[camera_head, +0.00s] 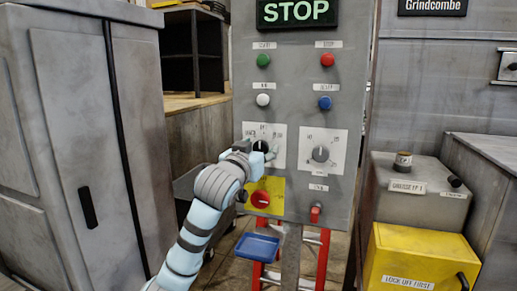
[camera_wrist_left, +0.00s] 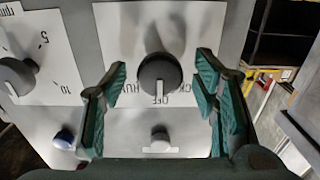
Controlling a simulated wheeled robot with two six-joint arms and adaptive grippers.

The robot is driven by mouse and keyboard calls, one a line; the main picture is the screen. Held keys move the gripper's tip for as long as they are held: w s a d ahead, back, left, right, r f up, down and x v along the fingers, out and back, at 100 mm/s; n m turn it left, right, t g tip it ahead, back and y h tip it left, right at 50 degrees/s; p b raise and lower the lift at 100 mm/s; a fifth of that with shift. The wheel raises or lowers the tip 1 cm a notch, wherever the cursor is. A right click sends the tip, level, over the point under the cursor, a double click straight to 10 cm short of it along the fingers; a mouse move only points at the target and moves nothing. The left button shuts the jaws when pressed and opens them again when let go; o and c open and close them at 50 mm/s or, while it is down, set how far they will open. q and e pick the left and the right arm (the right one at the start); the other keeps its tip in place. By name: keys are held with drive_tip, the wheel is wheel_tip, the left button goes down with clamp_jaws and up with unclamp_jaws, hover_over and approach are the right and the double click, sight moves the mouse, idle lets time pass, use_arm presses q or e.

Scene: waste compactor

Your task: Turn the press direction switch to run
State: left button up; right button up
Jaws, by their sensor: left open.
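The press direction switch (camera_head: 261,145) is a dark round knob on a white label plate in the grey panel's left column. In the left wrist view, which is upside down, the knob (camera_wrist_left: 158,72) has a pale pointer mark lined up with the OFF label. The RUN label lies on the picture-left side of OFF there, partly behind a finger. My left gripper (camera_head: 258,153) is at the panel in front of the switch. Its green-padded fingers (camera_wrist_left: 160,82) are open, one on each side of the knob, with visible gaps. My right gripper is in neither view.
A second dial (camera_head: 320,153) is to the right. Green (camera_head: 263,60), red (camera_head: 327,60), white (camera_head: 262,99) and blue (camera_head: 325,103) buttons are above. A red knob on yellow (camera_head: 260,199) is below, near my arm. A STOP sign (camera_head: 297,12) tops the panel.

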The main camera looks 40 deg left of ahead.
use_arm(q)
drive_tip(key=c, duration=1.2)
drive_tip(key=shift+o, duration=0.2)
drive_tip(key=shift+r+m+p, duration=0.1)
drive_tip(key=shift+m+p, duration=0.4)
drive_tip(key=shift+p, duration=0.3)
drive_tip(key=m+p, duration=0.7)
drive_tip(key=p, duration=0.2)
drive_tip(key=shift+r, duration=0.1)
drive_tip(key=shift+m+p, duration=1)
drive_tip(key=shift+p, duration=0.1)
drive_tip(key=shift+f, duration=0.2)
drive_tip(key=o, duration=1.2)
drive_tip(key=shift+c, duration=0.2)
